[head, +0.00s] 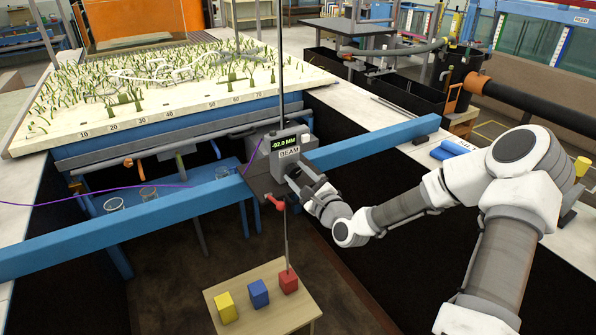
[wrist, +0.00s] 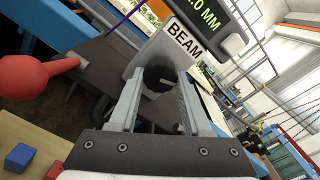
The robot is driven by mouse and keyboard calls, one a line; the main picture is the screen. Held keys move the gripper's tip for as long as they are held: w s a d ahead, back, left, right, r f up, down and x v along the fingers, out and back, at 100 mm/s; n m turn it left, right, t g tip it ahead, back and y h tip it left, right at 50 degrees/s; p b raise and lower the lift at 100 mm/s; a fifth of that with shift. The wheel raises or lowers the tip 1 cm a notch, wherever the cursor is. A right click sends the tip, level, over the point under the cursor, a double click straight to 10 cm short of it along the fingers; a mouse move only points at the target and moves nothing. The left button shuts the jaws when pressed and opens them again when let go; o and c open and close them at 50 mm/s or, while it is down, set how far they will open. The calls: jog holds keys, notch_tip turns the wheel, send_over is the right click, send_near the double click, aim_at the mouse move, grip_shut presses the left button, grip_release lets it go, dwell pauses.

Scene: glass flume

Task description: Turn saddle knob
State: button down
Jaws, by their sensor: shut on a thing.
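The saddle, a grey box (head: 282,150) labelled BEAM, sits on the blue beam (head: 370,142). Its green display (head: 285,143) reads -92.0 MM. In the wrist view the dark round saddle knob (wrist: 160,78) lies between my fingers, below the BEAM label (wrist: 185,42), with a pale mark on its face. My gripper (wrist: 158,92) is shut on the knob, one finger on each side. In the head view my gripper (head: 302,182) reaches the saddle's front from the right and hides the knob.
A red-handled lever (head: 276,202) juts from the saddle's lower left; its red ball (wrist: 20,80) is close left of my fingers. A thin upright rod (head: 286,240) passes down to the red block (head: 288,280) on a small table (head: 262,310), beside blue and yellow blocks.

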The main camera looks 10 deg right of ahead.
jog(key=shift+r+m, duration=0.2)
jog(key=shift+m, duration=0.9)
jog(key=shift+c, duration=1.8)
grip_release()
jog(key=shift+f, duration=0.1)
